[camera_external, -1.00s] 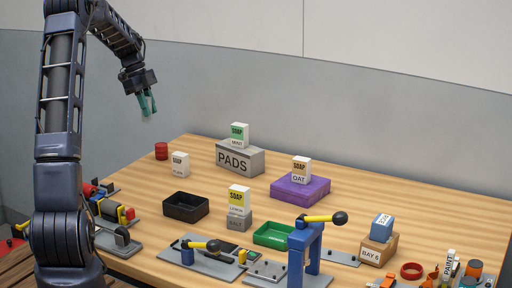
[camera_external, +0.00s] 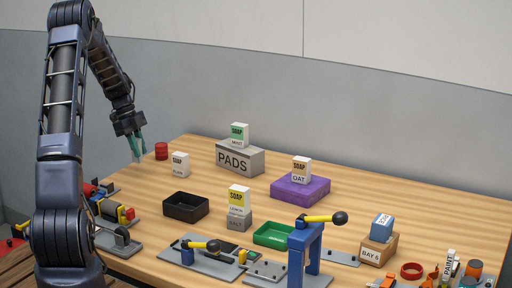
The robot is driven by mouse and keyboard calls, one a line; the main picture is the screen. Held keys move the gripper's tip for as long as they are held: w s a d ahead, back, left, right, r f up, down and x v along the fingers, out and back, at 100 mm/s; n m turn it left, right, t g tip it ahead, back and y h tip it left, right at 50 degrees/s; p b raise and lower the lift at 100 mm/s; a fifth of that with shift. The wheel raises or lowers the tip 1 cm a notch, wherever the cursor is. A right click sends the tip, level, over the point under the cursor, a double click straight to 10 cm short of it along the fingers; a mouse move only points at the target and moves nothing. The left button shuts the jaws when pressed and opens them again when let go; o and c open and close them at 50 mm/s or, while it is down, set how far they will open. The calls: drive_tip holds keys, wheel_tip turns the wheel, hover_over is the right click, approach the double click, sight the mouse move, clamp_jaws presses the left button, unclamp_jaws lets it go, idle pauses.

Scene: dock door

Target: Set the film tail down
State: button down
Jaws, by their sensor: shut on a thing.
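My gripper (camera_external: 137,152), with teal fingers, points down beyond the left back edge of the wooden table, to the left of the red cylinder (camera_external: 161,151). Its fingers are close together, shut on a small pale piece at their tips, which I take to be the film tail. The piece is too small and faint to make out its shape or how far it hangs. I cannot tell whether it touches the table top.
A black tray (camera_external: 186,205), a grey PADS block (camera_external: 240,159), a purple block (camera_external: 300,189) and a green tray (camera_external: 272,234) stand further right. Clamps line the front. Bare wood (camera_external: 345,190) lies at the back right.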

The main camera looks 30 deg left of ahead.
sight(139, 163)
drive_tip(key=shift+f, duration=2.95)
drive_tip(key=c, duration=1.3)
unclamp_jaws()
drive_tip(key=shift+f, duration=0.1)
